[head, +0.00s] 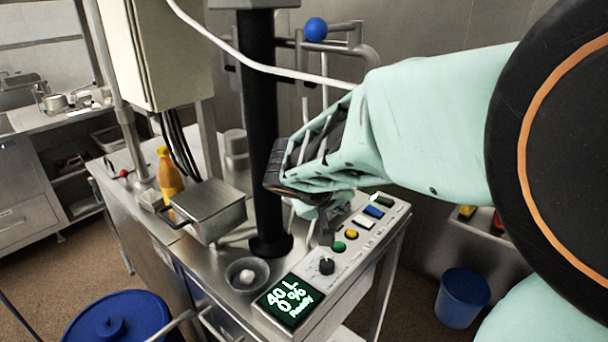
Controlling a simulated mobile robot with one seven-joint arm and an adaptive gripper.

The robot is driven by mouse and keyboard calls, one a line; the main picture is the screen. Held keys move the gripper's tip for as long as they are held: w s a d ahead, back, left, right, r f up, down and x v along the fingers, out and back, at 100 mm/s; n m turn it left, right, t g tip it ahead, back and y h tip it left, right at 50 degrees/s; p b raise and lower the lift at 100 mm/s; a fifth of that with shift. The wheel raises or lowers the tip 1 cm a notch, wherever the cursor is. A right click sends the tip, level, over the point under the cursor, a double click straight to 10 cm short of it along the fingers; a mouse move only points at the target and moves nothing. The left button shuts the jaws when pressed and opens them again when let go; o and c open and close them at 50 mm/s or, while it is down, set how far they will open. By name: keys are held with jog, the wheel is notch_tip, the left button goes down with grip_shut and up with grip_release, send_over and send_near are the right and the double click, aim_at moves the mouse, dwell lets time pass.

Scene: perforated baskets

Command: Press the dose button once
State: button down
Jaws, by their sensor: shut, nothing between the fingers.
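A control panel (309,268) lies along the right side of the metal bench. It carries a black knob (327,266), a round green button (338,247), a round yellow button (351,234), and white, blue and dark green rectangular keys farther back. The labels are too small to read, so I cannot tell which is the dose button. The lit display (290,301) reads "40 L", "0 %" and "Ready". My gripper (325,236) is shut and empty, pointing down over the panel close to the green button. I cannot tell whether it touches. It hides part of the panel.
A black column (257,130) stands left of my gripper. A small bowl (247,275) with a white ball sits before it. A metal box (208,209) and an orange bottle (169,176) are farther left. A white hose (250,62) crosses above. Blue bins stand on the floor.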

jog(key=b, duration=0.4)
send_over(337, 246)
notch_tip(337, 246, down, 6)
jog(key=shift+f, duration=0.15)
jog(key=shift+f+b, duration=0.65)
jog(key=shift+b, duration=0.05)
dwell(0.6)
jog(key=shift+f+b, duration=0.45)
jog(key=shift+b, duration=0.35)
jog(key=shift+f+b, duration=0.4)
jog(key=shift+b, duration=0.25)
dwell(0.4)
jog(key=shift+r, duration=0.1)
jog(key=shift+r+p, duration=0.45)
jog(key=shift+r, duration=0.35)
jog(key=shift+r+p, duration=1.45)
jog(key=shift+r, duration=1.05)
